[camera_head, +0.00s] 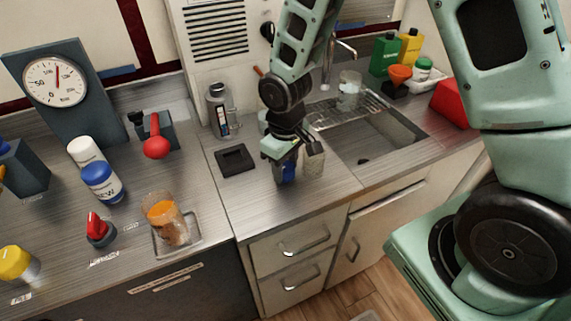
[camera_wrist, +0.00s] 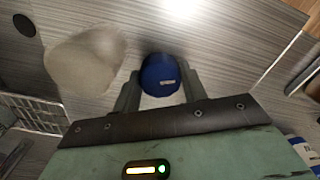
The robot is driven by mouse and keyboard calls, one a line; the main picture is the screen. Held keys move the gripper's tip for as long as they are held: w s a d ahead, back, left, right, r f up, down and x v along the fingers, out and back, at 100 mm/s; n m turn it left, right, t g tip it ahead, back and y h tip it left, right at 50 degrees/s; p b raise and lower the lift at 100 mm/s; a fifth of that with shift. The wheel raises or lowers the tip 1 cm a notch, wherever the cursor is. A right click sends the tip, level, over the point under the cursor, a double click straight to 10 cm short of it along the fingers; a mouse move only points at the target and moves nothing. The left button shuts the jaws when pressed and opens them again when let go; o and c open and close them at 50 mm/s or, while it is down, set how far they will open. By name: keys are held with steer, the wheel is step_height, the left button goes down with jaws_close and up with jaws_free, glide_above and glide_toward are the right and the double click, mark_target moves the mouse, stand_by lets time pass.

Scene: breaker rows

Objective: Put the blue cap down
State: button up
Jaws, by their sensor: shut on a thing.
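My gripper (camera_head: 286,172) is over the counter (camera_head: 262,200) between the black square pad and the sink. It is shut on the blue cap (camera_wrist: 160,75), which sits between the two fingers in the wrist view, with a small pale label on it. In the head view the cap (camera_head: 288,171) shows as a blue patch, partly covered by the fingers. I cannot tell whether it touches the counter. A beige jar (camera_head: 313,160) stands close to the right of my gripper; it also shows in the wrist view (camera_wrist: 85,62).
A black square pad (camera_head: 235,160) lies left of my gripper, with a grey bottle (camera_head: 220,110) behind it. The sink (camera_head: 375,135) is to the right. A glass with orange contents (camera_head: 163,215) stands at the left front. The counter before my gripper is clear.

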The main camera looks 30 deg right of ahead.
mark_target(285, 167)
steer(key=shift+f, duration=0.1)
steer(key=shift+f, duration=0.15)
steer(key=o, duration=0.9)
step_height(285, 167, up, 12)
steer(key=s+a+r, duration=0.1)
steer(key=s+a, duration=0.1)
steer(key=s, duration=0.4)
steer(key=s+a+r+n, duration=0.1)
steer(key=s+a, duration=0.1)
steer(key=s, duration=0.5)
steer(key=s+a+r+n, duration=0.1)
steer(key=s+a+r, duration=0.1)
steer(key=s, duration=0.4)
steer(key=shift+s+a+y, duration=0.3)
steer(key=shift+s+a, duration=0.1)
steer(key=shift+a, duration=0.15)
